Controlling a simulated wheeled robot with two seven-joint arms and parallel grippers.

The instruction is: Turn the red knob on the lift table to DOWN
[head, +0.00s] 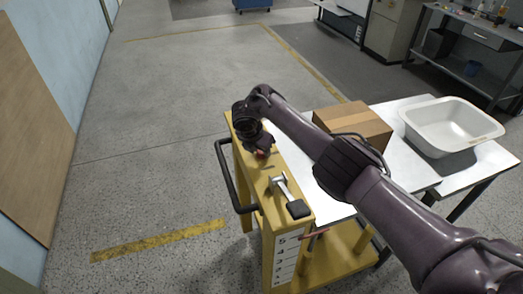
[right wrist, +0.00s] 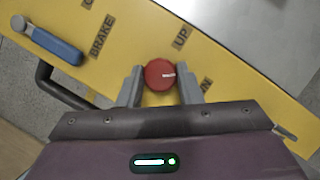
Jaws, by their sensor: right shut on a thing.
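The red knob (right wrist: 158,75) sits on the yellow top of the lift table (right wrist: 125,50). In the right wrist view its white mark points right, between the UP label (right wrist: 181,38) and the partly hidden DOWN label (right wrist: 206,84). My right gripper (right wrist: 160,84) has one finger on each side of the knob and is shut on it. In the head view my right gripper (head: 261,151) points down at the yellow panel (head: 247,178), and only a sliver of red shows under it. My left gripper is not in view.
A lever with a blue handle (right wrist: 52,42) lies near the BRAKE label (right wrist: 102,35). A dark push handle (head: 228,180) runs along the panel's left side. A cardboard box (head: 353,125) and a white basin (head: 450,125) stand to the right. Open floor lies left.

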